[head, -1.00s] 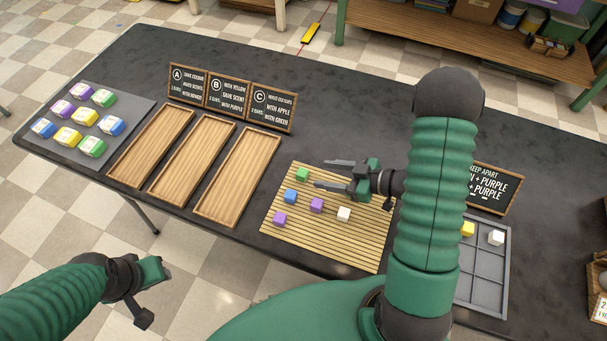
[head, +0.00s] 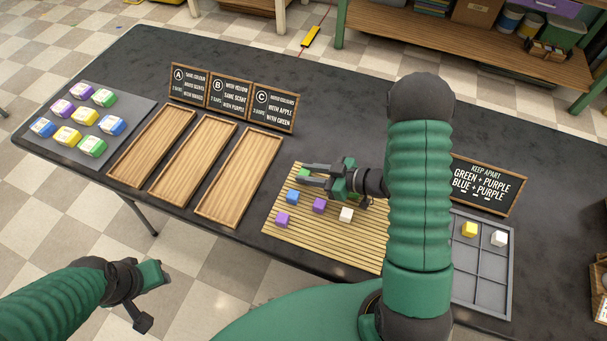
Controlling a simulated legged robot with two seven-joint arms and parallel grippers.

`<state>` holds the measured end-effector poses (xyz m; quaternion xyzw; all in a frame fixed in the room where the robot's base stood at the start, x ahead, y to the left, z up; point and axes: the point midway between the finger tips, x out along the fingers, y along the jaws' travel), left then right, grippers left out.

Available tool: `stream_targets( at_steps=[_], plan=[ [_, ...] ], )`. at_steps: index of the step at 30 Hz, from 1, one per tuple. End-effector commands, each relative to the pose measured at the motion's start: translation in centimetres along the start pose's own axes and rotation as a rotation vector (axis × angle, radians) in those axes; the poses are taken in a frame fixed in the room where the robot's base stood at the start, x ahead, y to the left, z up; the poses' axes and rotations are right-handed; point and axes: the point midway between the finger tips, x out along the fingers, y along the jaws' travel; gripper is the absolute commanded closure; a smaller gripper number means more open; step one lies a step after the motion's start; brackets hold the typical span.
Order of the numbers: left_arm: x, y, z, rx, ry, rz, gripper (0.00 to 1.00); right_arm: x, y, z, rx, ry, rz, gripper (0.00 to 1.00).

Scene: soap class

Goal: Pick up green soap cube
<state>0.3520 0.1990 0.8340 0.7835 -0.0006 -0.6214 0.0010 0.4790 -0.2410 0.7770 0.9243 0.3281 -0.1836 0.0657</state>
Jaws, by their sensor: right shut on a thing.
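The green soap cube (head: 303,173) is at the far left of the slatted wooden mat (head: 330,250). My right gripper (head: 302,176) reaches in from the right, low over the mat. Its fingers are shut on the green cube and partly cover it. A blue cube (head: 292,196) sits just in front of the fingers. Two purple cubes (head: 319,205) and a white cube (head: 346,214) also lie on the mat. My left gripper (head: 150,296) hangs at the lower left, away from the table; its finger gap is unclear.
Three empty wooden trays (head: 238,177) stand left of the mat, with signs (head: 230,97) behind them. A grey board (head: 60,112) holds several wrapped soaps. A grey divided tray (head: 480,275) and a keep-apart sign (head: 485,185) are at right.

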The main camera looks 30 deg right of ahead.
Motion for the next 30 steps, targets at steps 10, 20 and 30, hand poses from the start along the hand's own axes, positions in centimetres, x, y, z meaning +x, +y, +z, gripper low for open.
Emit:
stream_targets(
  at_steps=[10,20,30],
  plan=[
    [0.0,0.0,0.0,0.000,0.000,0.000,0.64,0.0,0.0,0.1,0.001,-0.002,0.001,1.00],
    [-0.8,0.0,-0.2,0.000,0.000,0.000,0.64,-1.0,0.1,-2.1,-0.002,-0.002,0.001,1.00],
    [-1.4,0.0,-0.3,0.000,0.000,0.000,0.64,-6.1,-3.2,-1.9,0.006,-0.003,0.004,1.00]
  ],
)
